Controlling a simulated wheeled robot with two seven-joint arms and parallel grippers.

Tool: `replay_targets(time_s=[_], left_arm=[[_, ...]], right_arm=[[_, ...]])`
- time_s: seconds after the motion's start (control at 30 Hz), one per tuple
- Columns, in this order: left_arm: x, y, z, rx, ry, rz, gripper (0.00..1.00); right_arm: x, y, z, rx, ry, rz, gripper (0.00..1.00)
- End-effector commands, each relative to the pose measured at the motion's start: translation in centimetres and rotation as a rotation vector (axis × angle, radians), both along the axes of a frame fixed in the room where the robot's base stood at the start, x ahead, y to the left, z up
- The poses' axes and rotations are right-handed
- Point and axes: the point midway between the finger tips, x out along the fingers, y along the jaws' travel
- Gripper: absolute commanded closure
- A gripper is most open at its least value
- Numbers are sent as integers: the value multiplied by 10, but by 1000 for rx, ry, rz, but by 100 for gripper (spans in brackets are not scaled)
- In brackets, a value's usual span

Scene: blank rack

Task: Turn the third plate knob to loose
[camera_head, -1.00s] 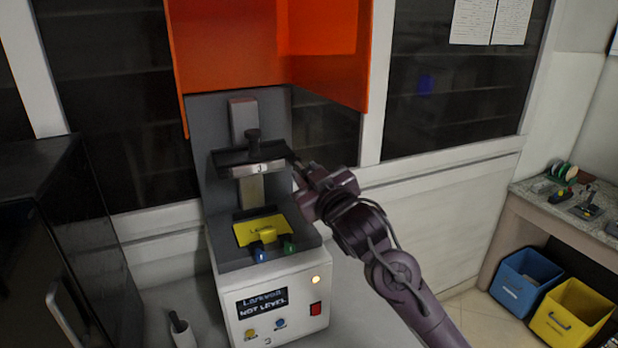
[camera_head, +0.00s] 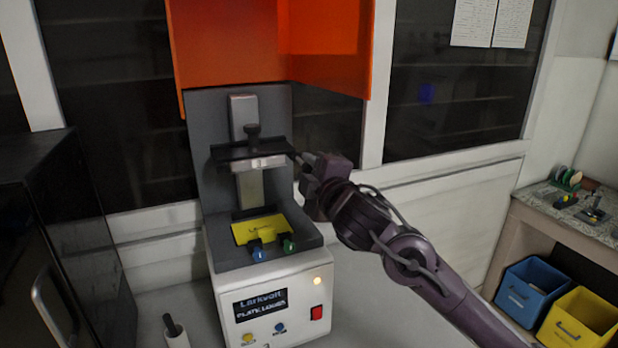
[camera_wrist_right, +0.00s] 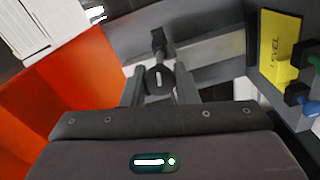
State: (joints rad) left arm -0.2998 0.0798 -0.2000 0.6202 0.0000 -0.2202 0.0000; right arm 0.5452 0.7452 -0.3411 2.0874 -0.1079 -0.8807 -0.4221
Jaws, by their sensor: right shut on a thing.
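The third printer (camera_head: 268,300) is a grey and white machine whose display (camera_head: 262,304) appears to read PLATE LOOSE. My right gripper (camera_head: 300,158) is at the plate's right end. In the right wrist view, my right gripper (camera_wrist_right: 159,90) is shut on a round dark plate knob (camera_wrist_right: 158,78) with a pale mark on its face. The fingers largely hide this knob in the head view. My left gripper is not in view.
A yellow LEVEL card (camera_head: 262,229) lies below the plate, by a blue knob (camera_head: 257,251) and a green knob (camera_head: 288,244). The orange hood (camera_head: 235,45) is above. A black cabinet (camera_head: 60,230) stands left. Blue (camera_head: 530,288) and yellow (camera_head: 580,318) bins stand right.

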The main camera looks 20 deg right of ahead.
Motion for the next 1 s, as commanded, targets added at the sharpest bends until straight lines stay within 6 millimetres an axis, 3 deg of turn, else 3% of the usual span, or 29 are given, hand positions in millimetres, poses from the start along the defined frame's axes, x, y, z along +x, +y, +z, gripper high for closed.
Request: replay_targets(time_s=[1.0], left_arm=[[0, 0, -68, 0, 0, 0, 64]], right_arm=[[0, -1, -6, -966, -33, -1, 96]])
